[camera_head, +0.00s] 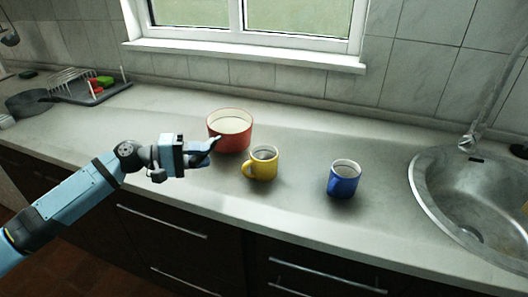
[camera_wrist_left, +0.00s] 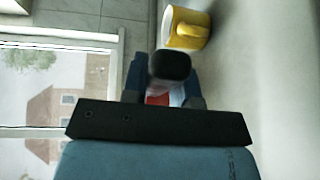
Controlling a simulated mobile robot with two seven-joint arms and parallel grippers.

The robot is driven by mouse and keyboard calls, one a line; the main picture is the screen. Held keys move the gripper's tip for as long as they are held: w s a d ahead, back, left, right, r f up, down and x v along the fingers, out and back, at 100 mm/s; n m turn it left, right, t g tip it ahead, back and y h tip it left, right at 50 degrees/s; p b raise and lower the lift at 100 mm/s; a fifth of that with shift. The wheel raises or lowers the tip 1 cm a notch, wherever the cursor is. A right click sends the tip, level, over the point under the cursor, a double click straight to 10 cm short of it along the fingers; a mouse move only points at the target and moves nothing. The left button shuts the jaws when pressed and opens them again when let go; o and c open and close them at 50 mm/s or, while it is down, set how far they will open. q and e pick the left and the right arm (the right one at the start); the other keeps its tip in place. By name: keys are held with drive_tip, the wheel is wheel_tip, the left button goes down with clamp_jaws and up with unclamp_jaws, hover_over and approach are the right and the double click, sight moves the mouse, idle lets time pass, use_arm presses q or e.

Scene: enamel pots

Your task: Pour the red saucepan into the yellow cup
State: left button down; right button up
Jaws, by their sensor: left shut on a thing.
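The red saucepan (camera_head: 237,141) is upright, its pale inside showing; I cannot tell whether its base touches the counter. My left gripper (camera_head: 208,146) is at its left side, shut on its handle. In the left wrist view the dark rounded handle end (camera_wrist_left: 170,66) sticks out between the fingers, with a bit of red behind it. The yellow cup (camera_head: 263,168) stands upright on the counter just right and in front of the saucepan, its handle towards the left. It also shows at the top of the left wrist view (camera_wrist_left: 190,32). My right gripper is out of view.
A blue cup (camera_head: 344,180) stands upright to the right, before the metal sink (camera_head: 426,192). A dark pan (camera_head: 30,103) and a dish rack (camera_head: 113,92) with red and green things are at the far left. The counter between the blue cup and the wall is clear.

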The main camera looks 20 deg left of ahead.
sight(198, 163)
use_arm(q)
drive_tip(key=shift+s+d+r+m+y+p, duration=0.15)
drive_tip(key=shift+s+d+m+y+p, duration=0.3)
drive_tip(key=shift+d+m, duration=0.2)
drive_tip(key=shift+d, duration=0.25)
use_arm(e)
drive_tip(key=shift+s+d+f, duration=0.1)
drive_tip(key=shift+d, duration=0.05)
use_arm(q)
drive_tip(key=shift+s+d+f+m+y+p, duration=0.25)
drive_tip(key=shift+d+m+y+p, duration=0.25)
drive_tip(key=shift+p, duration=0.25)
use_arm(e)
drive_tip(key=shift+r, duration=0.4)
